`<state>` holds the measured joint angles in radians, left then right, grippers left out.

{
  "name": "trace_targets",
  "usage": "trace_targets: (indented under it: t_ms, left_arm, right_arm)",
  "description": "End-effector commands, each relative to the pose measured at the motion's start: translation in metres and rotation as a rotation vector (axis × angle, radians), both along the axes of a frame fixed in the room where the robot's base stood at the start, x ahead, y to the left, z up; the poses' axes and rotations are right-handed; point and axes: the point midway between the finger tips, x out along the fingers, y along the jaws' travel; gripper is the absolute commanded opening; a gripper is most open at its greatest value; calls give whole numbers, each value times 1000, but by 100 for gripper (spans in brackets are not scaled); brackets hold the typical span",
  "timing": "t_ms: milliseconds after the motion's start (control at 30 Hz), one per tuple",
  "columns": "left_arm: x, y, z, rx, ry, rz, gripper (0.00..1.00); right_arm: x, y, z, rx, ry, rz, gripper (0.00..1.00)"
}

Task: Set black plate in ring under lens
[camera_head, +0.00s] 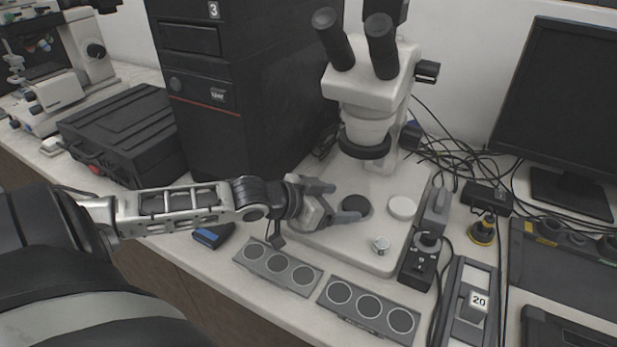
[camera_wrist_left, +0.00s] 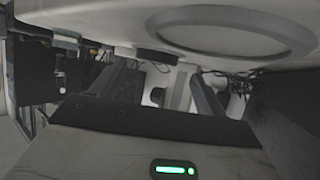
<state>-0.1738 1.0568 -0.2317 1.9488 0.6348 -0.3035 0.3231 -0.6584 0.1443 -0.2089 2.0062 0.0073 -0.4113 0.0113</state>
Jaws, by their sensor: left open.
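The black plate (camera_head: 355,205) is a small dark disc on the pale base (camera_head: 345,240) of the microscope, below and slightly left of the black-rimmed lens (camera_head: 366,148). My left gripper (camera_head: 334,202) is open, its fingers pointing right. Its tips are close to the left side of the plate, with nothing visibly held between them; I cannot tell whether they touch it. In the left wrist view, the two fingers (camera_wrist_left: 160,88) stand apart, and a grey ring outline (camera_wrist_left: 235,50) shows on a pale surface above them. My right gripper is not in view.
A white disc (camera_head: 402,207) and a small metal piece (camera_head: 381,245) are on the base. Dark trays with round wells (camera_head: 278,266) lie in front. A control box (camera_head: 420,262) stands at the right. A black computer tower (camera_head: 235,90) stands behind my left arm.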

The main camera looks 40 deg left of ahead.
Motion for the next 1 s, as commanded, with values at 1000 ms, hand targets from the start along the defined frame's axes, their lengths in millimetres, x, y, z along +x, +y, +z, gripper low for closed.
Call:
trace_targets:
  t_ms: [1000]
  left_arm:
    - [-81,27,41,-7,1,-5,74]
  right_arm:
    - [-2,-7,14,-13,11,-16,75]
